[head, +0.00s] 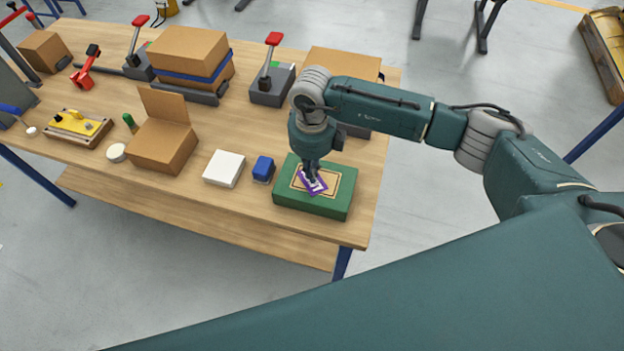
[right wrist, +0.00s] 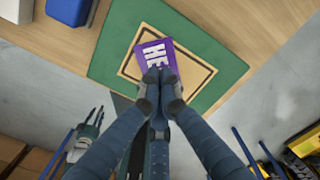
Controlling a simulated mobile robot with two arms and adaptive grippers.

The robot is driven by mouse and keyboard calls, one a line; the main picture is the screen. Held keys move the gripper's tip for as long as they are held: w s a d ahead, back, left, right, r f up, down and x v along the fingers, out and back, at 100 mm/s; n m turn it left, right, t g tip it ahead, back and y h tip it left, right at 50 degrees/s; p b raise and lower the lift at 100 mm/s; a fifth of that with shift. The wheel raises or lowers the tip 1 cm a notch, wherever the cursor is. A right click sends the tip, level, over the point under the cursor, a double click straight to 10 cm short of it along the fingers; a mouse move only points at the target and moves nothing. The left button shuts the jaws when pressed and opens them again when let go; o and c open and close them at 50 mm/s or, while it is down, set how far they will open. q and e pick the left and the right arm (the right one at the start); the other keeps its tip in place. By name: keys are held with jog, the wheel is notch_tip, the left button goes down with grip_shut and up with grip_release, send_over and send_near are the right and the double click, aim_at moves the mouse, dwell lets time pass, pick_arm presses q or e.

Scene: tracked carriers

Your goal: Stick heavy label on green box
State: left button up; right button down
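The green box (head: 314,203) lies on the workbench near its front right corner, with a tan rectangle framed by a dark line on its top. It fills much of the right wrist view (right wrist: 110,68). A purple label (head: 309,182) with white letters, "HE" readable, is over that rectangle, turned at an angle to it. My right gripper (head: 312,177) points down at the label. In the right wrist view its fingertips (right wrist: 160,76) are together at the label's (right wrist: 177,54) lower edge, hiding part of it. I cannot tell whether the label touches the box. My left gripper is not seen.
A blue block (head: 263,168) and a white pad (head: 224,168) stand just left of the green box. An open cardboard box (head: 160,147) is further left. Red-handled devices (head: 271,84) and a strapped carton (head: 190,53) stand behind. The bench's front edge is close.

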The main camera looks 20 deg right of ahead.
aim_at(297, 182)
jog(key=shift+f+b, duration=0.45)
jog(key=shift+f, duration=0.05)
jog(key=shift+r, duration=0.35)
dwell(0.7)
jog(key=shift+a, duration=0.1)
jog(key=shift+w+a+b, duration=0.3)
jog(key=shift+a+b, duration=0.35)
jog(key=shift+a, duration=0.8)
jog(key=shift+w+a+b, duration=0.35)
jog(key=shift+a+b, duration=0.35)
jog(key=shift+a, duration=0.8)
jog(key=shift+w+a+b, duration=0.3)
jog(key=shift+a+b, duration=0.35)
jog(key=shift+a, duration=0.8)
jog(key=shift+f+b, duration=0.45)
jog(key=shift+b, duration=0.05)
jog(key=shift+s+d+p, duration=0.1)
jog(key=shift+s+d, duration=0.1)
jog(key=shift+d, duration=0.7)
jog(key=shift+s+d+p, duration=0.15)
jog(key=shift+d, duration=0.7)
jog(key=shift+s+d+p, duration=0.1)
jog(key=shift+s+d, duration=0.1)
jog(key=shift+d, duration=0.7)
